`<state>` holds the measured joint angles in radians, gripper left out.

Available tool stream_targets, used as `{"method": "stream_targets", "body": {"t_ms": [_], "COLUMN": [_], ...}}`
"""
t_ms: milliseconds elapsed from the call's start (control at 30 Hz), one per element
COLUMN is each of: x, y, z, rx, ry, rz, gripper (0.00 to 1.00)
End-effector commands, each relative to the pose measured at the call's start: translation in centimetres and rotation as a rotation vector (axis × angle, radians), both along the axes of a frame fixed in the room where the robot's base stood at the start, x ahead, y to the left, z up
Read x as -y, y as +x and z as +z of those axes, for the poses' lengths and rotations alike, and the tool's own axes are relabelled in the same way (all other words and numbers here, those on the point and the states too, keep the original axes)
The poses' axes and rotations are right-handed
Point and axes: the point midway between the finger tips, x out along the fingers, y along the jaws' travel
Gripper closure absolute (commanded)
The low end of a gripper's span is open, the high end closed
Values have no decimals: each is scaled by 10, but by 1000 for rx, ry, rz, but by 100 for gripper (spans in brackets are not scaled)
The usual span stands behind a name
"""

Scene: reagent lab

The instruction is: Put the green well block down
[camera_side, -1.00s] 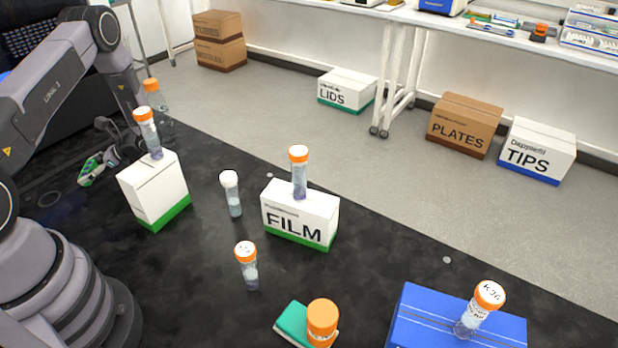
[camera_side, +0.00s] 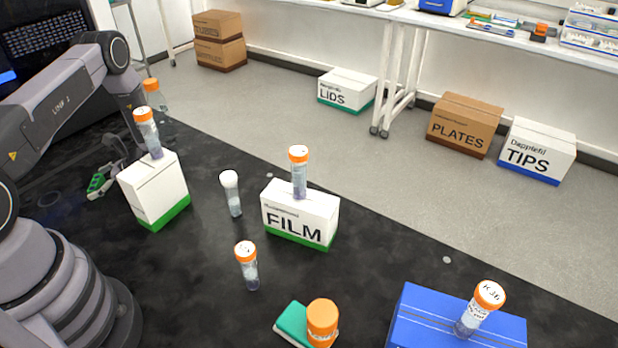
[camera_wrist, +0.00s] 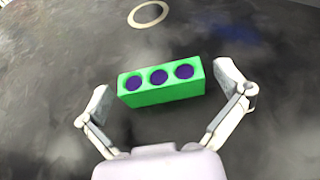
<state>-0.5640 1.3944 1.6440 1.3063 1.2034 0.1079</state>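The green well block (camera_wrist: 160,97) is a long green bar with a row of dark round wells, in the middle of the wrist view. It appears to rest level on the dark bench. My gripper (camera_wrist: 163,79) is open, one finger off each end of the block, with a narrow gap showing on both sides. In the side view the block (camera_side: 97,184) is small, at the left behind the white box, and my gripper is partly hidden by that box.
The white green-based box (camera_side: 153,190) with an orange-capped tube on top stands right of the block. A clear orange-capped bottle (camera_side: 156,98) stands behind. A pale ring (camera_wrist: 148,14) marks the bench. The FILM box (camera_side: 300,213) and several tubes stand farther right.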

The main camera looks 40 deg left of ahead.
Motion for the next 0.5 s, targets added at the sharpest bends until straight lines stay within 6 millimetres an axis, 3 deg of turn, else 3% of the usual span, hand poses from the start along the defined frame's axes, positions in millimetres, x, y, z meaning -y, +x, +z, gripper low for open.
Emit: {"method": "stream_targets", "body": {"t_ms": [300,500], "x": [0,20], "y": [0,22], "z": [3,14], "rx": [0,2], "ry": [0,1], "rz": [0,-5], "gripper": [0,0]}}
